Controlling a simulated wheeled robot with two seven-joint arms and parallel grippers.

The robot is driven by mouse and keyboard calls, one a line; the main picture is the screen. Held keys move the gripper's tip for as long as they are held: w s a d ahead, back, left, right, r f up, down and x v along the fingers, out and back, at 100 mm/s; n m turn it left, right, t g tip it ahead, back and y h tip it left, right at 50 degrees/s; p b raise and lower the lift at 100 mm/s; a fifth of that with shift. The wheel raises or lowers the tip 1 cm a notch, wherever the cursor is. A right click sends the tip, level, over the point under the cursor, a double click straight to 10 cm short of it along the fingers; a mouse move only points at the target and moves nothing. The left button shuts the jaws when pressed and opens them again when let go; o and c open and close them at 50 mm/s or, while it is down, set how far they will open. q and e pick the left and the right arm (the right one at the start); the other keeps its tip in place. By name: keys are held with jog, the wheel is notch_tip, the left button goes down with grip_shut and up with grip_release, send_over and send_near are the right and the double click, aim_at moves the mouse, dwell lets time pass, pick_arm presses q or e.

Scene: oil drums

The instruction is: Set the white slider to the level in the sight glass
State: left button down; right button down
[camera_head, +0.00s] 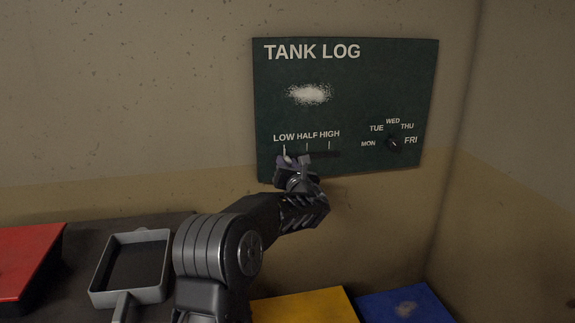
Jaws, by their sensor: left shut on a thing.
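The dark green TANK LOG board (400,70) is fixed on the wall, with the marks LOW, HALF and HIGH along its lower left. My left gripper (288,160) is at the board's lower edge, just under the LOW mark, and is shut on the slider. A small pale part of the white slider (287,159) shows at the fingertips, below LOW; the rest is hidden by the gripper. The sight glass is not in view. My right gripper is not in view.
A dark day knob (393,142) sits at the board's lower right. A grey square pan (163,270) lies on the dark surface at lower left. A red lid (25,258), a yellow one (305,307) and a blue one (405,306) stand below the wall.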

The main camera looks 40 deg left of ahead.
pick_arm(q)
jog(key=w+d+p, duration=0.1)
jog(key=w+d, duration=0.3)
jog(key=w, duration=0.1)
jog(key=shift+w+d, duration=0.2)
jog(key=shift+w, duration=0.05)
jog(key=c, duration=1.1)
grip_release()
jog(key=b+v, duration=0.2)
jog(key=v, duration=0.5)
jog(key=shift+s+d+b, duration=0.25)
jog(key=shift+d+b, duration=0.05)
jog(key=shift+d, duration=0.05)
